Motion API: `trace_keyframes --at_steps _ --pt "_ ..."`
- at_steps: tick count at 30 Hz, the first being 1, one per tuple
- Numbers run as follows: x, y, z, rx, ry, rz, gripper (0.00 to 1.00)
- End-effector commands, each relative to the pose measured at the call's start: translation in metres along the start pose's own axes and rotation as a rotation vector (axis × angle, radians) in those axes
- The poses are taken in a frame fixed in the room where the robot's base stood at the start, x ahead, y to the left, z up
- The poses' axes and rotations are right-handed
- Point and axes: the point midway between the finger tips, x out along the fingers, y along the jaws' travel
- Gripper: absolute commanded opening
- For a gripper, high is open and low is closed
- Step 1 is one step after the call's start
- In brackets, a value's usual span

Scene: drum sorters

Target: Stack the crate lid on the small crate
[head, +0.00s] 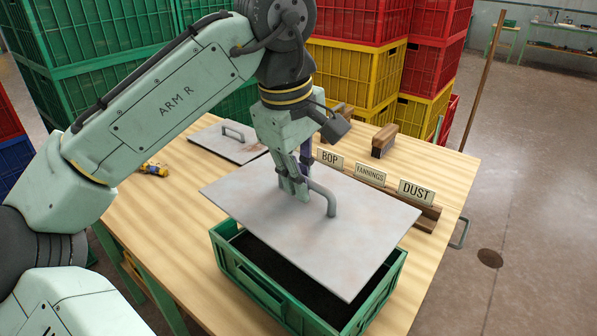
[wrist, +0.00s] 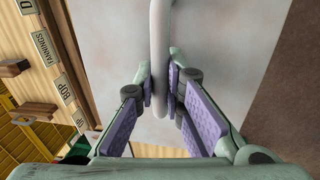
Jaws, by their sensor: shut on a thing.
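The crate lid (head: 250,203) is a flat grey metal plate with a bar handle (head: 329,197). My gripper (head: 294,188) is shut on this handle from above. In the wrist view the finger pads of my gripper (wrist: 161,82) lie on either side of the handle (wrist: 158,35). The small crate (head: 262,300) is green, stands on the table and has dark content inside. The lid is over it, set toward the back, and a gap shows along the crate's front edges. The crate's back part is hidden under the lid.
A second grey plate with a handle (head: 215,143) lies on the wooden table (head: 180,200) at the back left. Sign plates reading BOP (head: 329,158), FANNINGS (head: 370,174) and DUST (head: 416,190) stand behind the lid. A wooden brush-like block (head: 384,140) and a yellow item (head: 154,169) are nearby. Stacked crates (head: 355,70) rise behind.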

Motion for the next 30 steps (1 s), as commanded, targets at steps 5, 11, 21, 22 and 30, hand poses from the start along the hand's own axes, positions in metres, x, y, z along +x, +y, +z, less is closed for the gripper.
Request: trace_keyframes --at_steps 5,11,21,22,30 --pt "0.019 -0.004 -0.001 -0.002 -0.001 0.001 0.0" --pt "0.034 -0.006 -0.001 -0.002 0.0 0.001 0.0" --pt "0.061 -0.011 -0.001 -0.002 0.0 0.001 0.0" --pt "0.063 -0.011 -0.001 -0.002 0.0 0.001 0.0" --pt "0.078 -0.014 -0.001 -0.001 -0.001 0.001 0.0"
